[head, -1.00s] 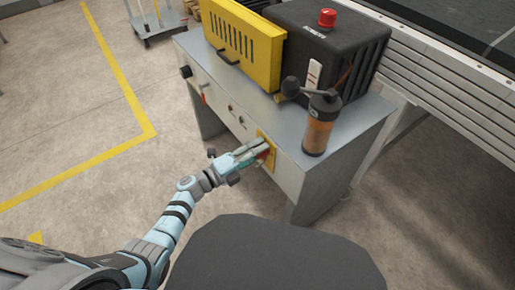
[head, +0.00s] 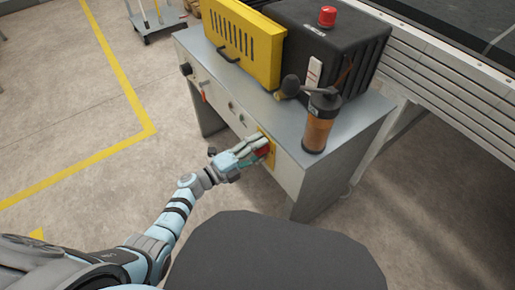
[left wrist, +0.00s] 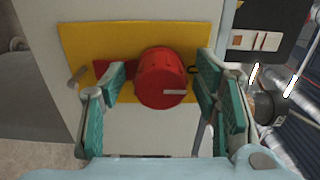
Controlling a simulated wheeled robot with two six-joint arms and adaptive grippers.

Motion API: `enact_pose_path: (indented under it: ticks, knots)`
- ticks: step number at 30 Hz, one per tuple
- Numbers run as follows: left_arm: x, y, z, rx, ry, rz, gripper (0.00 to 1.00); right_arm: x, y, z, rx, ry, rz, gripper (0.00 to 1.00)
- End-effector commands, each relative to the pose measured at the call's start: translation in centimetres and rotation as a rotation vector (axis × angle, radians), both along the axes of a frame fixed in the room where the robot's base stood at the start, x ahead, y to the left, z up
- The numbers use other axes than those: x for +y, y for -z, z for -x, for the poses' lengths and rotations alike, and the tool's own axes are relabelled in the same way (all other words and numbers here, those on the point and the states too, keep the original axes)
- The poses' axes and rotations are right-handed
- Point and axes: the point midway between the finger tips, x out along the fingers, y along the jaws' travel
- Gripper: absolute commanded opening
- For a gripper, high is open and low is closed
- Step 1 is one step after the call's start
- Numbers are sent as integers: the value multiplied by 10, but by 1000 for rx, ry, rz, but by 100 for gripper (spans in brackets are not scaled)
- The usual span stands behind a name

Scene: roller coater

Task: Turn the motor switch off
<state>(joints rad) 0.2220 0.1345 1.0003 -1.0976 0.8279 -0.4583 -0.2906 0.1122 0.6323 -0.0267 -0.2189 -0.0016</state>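The motor switch is a red round knob (left wrist: 160,80) on a yellow plate (left wrist: 85,48) on the front of the grey cabinet. A pale mark on the knob points to the right in the left wrist view. The knob also shows as a red patch (head: 263,151) in the head view. My left gripper (head: 257,149) is at the plate. In the left wrist view its two green-padded fingers (left wrist: 163,82) stand open on either side of the knob, with small gaps showing. My right gripper is not in view.
The cabinet top (head: 262,103) carries a yellow vented cover (head: 235,42), a black housing with a red button (head: 327,16) and an orange-brown cylinder (head: 318,128). A lever with a red tip (head: 204,97) is farther along the front. A conveyor (head: 440,75) stands at right.

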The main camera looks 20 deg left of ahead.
Motion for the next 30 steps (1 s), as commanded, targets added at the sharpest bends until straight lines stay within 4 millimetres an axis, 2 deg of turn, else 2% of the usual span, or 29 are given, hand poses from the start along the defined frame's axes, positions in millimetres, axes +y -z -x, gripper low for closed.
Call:
enact_pose_path:
  ticks: [5,8,15,21,30]
  knots:
    - [1,0,1,-1,0,-1,56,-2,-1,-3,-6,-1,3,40]
    - [9,1,10,0,-1,-2,56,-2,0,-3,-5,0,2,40]
    - [49,1,60,3,1,-4,56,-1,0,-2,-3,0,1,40]
    - [73,0,89,1,1,-2,56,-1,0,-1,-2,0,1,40]
    - [77,0,93,0,0,0,56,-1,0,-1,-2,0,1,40]
